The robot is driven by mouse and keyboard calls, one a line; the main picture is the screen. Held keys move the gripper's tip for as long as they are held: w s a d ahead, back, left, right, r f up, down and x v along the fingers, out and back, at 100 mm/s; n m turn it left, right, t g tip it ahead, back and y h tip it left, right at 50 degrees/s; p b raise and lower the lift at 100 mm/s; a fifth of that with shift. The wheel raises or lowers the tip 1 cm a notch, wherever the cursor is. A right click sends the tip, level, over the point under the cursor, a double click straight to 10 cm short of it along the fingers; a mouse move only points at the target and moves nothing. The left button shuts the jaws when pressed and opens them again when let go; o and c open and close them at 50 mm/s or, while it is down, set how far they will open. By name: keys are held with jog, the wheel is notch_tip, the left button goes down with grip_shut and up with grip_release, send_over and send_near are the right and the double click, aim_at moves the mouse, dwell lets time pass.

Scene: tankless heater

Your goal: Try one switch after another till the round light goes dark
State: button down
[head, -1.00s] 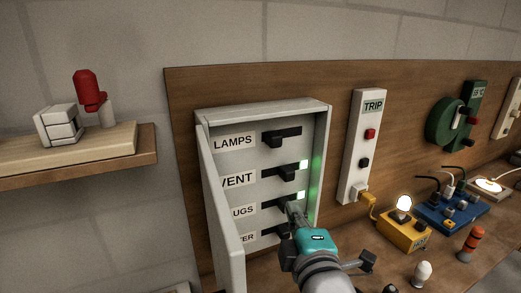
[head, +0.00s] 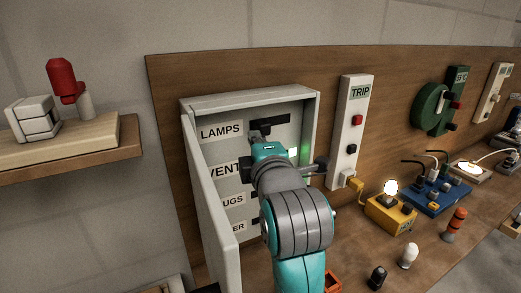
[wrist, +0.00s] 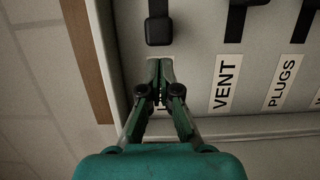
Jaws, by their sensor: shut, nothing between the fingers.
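The open grey breaker box (head: 312,125) has rows labelled LAMPS (head: 221,131), VENT (head: 222,170) and two lower, partly covered labels. The black LAMPS switch (head: 268,127) shows above my gripper (wrist: 160,65), with no green glow beside it. In the wrist view my fingers are shut and empty, tips just below the LAMPS switch's black knob (wrist: 159,31); contact is unclear. The VENT row's green indicator (head: 293,152) is lit; my arm hides the lower switches. A bulb on a yellow box (head: 390,187) and a flat round lamp (head: 471,169) both glow.
The box's door (head: 215,215) stands open at the left. A TRIP panel (head: 348,130) with red and black buttons is to the right. A wooden shelf (head: 125,150) juts out at the left. A striped orange piece (head: 455,225) and white bulb (head: 408,255) stand on the bench.

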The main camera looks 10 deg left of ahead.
aim_at(274, 131)
jog(key=shift+x, duration=1.1)
jog(key=w+d, duration=0.1)
jog(key=d, duration=0.1)
jog(key=w+d, duration=0.1)
jog(key=d, duration=0.1)
jog(key=shift+w, duration=0.3)
jog(key=shift+d, duration=0.15)
